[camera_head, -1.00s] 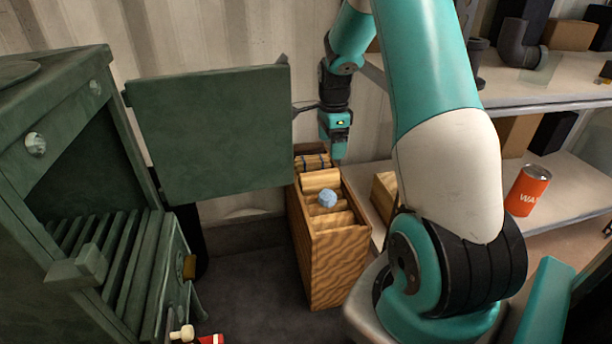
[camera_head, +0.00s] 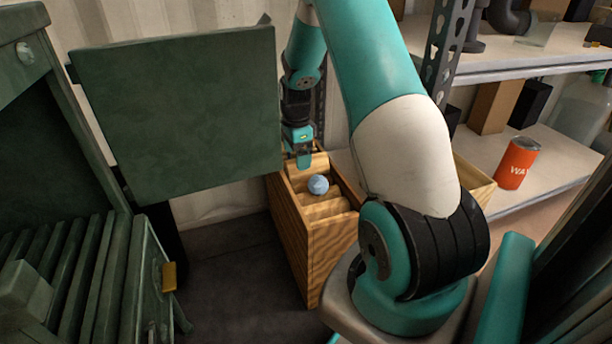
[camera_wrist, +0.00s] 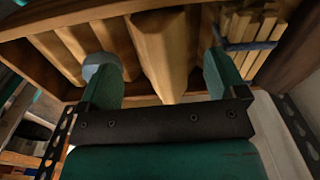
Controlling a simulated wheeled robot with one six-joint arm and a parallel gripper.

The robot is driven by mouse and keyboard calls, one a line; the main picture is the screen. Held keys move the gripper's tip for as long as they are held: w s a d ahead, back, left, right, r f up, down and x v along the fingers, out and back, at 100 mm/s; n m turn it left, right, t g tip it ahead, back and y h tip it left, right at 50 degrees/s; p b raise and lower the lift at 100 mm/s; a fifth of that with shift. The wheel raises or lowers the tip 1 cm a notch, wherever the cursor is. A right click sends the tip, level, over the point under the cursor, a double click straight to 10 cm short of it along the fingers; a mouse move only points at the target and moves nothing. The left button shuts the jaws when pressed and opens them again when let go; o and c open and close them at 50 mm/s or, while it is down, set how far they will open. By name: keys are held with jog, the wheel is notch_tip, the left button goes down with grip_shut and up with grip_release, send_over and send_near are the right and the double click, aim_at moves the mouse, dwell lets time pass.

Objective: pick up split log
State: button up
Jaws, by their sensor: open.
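In the wrist view one split log (camera_wrist: 163,50) lies in line between my two open fingers. The same log seems to be the pale one by the fingertips in the head view (camera_head: 309,167). My gripper (camera_head: 304,164) points down at the back part of the crate; in the wrist view its fingers (camera_wrist: 160,75) are apart with nothing clamped. I cannot tell how deep the fingertips reach.
A blue-grey ball (camera_head: 318,185) rests on the logs beside one finger. A tied kindling bundle (camera_wrist: 247,35) is at the other side. A green stove with its open door (camera_head: 178,112) stands left. A shelf with an orange can (camera_head: 517,163) is right.

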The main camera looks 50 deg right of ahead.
notch_tip(320, 180, down, 6)
jog(key=b, duration=0.4)
jog(key=shift+d, duration=0.1)
jog(key=shift+r, duration=0.15)
jog(key=c, duration=1.1)
